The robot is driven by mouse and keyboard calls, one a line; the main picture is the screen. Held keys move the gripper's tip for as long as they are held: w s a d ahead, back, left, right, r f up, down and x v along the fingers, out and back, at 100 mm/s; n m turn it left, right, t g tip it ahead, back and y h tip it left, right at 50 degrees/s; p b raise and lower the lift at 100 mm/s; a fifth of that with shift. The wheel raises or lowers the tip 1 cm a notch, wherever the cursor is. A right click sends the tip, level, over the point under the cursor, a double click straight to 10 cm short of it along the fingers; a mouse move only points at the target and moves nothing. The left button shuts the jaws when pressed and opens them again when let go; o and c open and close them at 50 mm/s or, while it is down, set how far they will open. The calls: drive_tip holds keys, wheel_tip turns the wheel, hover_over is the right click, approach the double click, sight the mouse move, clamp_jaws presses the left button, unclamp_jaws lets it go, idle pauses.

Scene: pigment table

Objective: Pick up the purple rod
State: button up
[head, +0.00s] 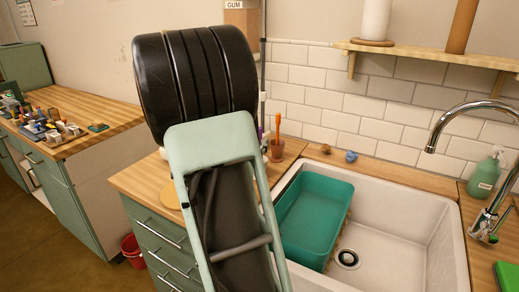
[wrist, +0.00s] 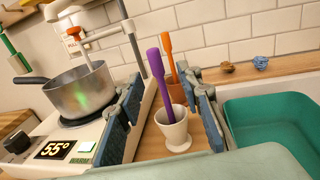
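The purple rod (wrist: 155,67) stands tilted in a small whitish cup (wrist: 174,131) in the wrist view, its wide flat end up. My gripper (wrist: 161,88) is open, with one blue-padded finger on the left of the rod and cup and the other on the right. Nothing is clasped, and a gap shows on both sides of the rod.
An orange tool (wrist: 168,56) stands in a terracotta pot (head: 276,151) behind the cup. A saucepan (wrist: 80,93) sits on a hot plate (wrist: 62,148) reading 55° at left. A green basin (head: 314,215) lies in the white sink (head: 400,215) at right.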

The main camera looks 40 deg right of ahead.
sight(259, 136)
drive_tip(key=shift+x, duration=2.75)
drive_tip(key=shift+w+a+r, duration=0.1)
drive_tip(key=shift+w+r, duration=0.05)
drive_tip(key=c, duration=0.9)
